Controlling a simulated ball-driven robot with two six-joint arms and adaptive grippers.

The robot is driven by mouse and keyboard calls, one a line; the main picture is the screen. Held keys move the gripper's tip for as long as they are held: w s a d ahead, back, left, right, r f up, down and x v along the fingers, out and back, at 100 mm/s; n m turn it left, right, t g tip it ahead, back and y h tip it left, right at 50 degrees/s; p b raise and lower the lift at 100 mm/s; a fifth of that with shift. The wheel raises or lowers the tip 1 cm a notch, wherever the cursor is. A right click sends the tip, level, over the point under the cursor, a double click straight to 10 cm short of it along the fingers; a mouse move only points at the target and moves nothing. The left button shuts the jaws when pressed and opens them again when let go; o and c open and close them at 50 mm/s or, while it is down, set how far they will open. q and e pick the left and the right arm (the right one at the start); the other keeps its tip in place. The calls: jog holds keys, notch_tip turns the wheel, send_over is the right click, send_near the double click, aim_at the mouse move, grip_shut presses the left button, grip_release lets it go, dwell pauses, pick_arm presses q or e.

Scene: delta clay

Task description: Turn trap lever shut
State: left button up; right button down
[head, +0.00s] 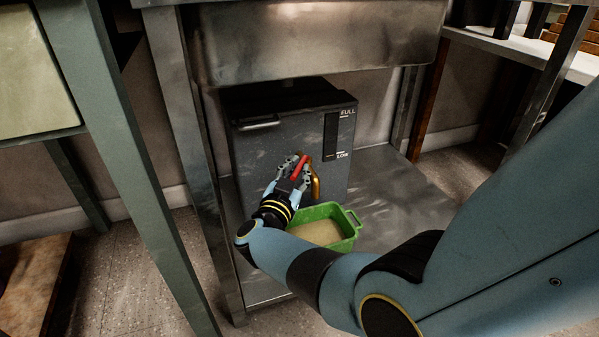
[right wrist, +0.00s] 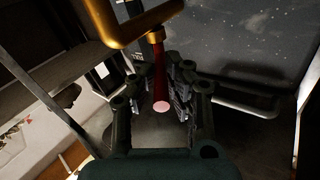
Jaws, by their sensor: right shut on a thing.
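The trap is a dark grey box (head: 268,140) under the metal sink, with a FULL/LOW level window on its front. A red lever (head: 300,167) sits low on its front beside a brass spout (head: 315,186). In the right wrist view the red lever (right wrist: 160,75) runs between the fingers, below the brass part (right wrist: 128,28). My right gripper (head: 293,168) is shut on the red lever. The fingers partly hide the lever and its pivot. My left gripper is not in view.
A green tub (head: 352,238) with pale contents stands below the spout on a metal shelf (head: 395,180). Metal sink legs (head: 187,120) stand at either side. A handle (head: 259,125) sticks out at the box's upper left. The shelf right of the tub is clear.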

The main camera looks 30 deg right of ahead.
jog(key=c, duration=1.3)
grip_release()
jog(key=shift+a, duration=0.1)
jog(key=shift+c, duration=0.2)
